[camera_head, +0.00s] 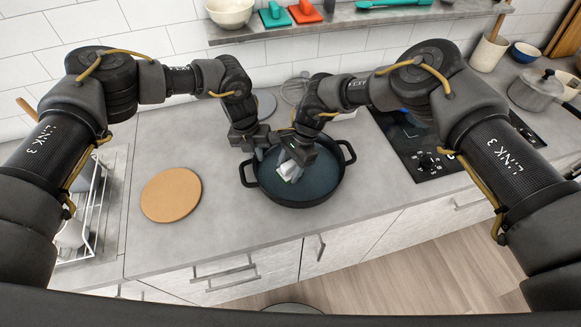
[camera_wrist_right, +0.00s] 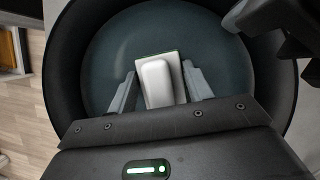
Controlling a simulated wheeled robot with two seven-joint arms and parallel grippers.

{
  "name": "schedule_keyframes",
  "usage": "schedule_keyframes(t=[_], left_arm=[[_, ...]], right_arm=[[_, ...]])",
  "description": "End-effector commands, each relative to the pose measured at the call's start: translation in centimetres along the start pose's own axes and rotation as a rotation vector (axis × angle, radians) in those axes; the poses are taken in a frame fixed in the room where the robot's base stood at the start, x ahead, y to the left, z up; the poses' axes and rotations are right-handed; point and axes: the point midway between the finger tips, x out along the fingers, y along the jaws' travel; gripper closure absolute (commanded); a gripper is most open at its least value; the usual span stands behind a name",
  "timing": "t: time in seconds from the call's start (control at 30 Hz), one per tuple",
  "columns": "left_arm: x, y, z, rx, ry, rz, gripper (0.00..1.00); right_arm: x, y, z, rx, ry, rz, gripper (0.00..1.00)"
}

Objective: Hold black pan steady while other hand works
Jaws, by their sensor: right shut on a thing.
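The black pan (camera_head: 318,186) sits on the grey counter, with a loop handle on each side; its dark blue-grey inside fills much of the right wrist view (camera_wrist_right: 108,62). My right gripper (camera_head: 287,174) is inside the pan, shut on a white block with a green edge, like a sponge (camera_wrist_right: 158,80). The sponge is low over the pan floor; whether it touches cannot be told. My left gripper (camera_head: 259,153) is at the pan's upper left rim, and its finger (camera_wrist_right: 236,18) shows over the rim in the wrist view. Its jaw gap is hidden.
A round wooden board (camera_head: 171,195) lies left of the pan, and a wire dish rack (camera_head: 92,205) stands at far left. A black cooktop (camera_head: 425,150) is on the right, with a grey pot (camera_head: 537,88) beyond. Counter between board and pan is clear.

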Motion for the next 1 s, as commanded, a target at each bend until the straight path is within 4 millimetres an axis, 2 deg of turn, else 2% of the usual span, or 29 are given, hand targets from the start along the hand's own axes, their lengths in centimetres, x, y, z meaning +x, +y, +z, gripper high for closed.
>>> schedule_keyframes(t=[0.23, 0.6, 1.0], left_arm=[[0.0, 0.0, -0.1, 0.001, 0.002, -0.001, 1.0], [0.0, 0.0, -0.1, 0.001, 0.002, -0.001, 1.0], [0.0, 0.0, -0.1, 0.001, 0.002, 0.0, 1.0]], right_arm=[[0.1, -0.1, -0.2, 0.0, 0.0, 0.0, 0.68], [-0.7, -1.9, -2.0, 0.001, 0.0, 0.0, 0.68], [-0.7, -2.0, -2.1, 0.0, -0.001, 0.0, 0.68]])
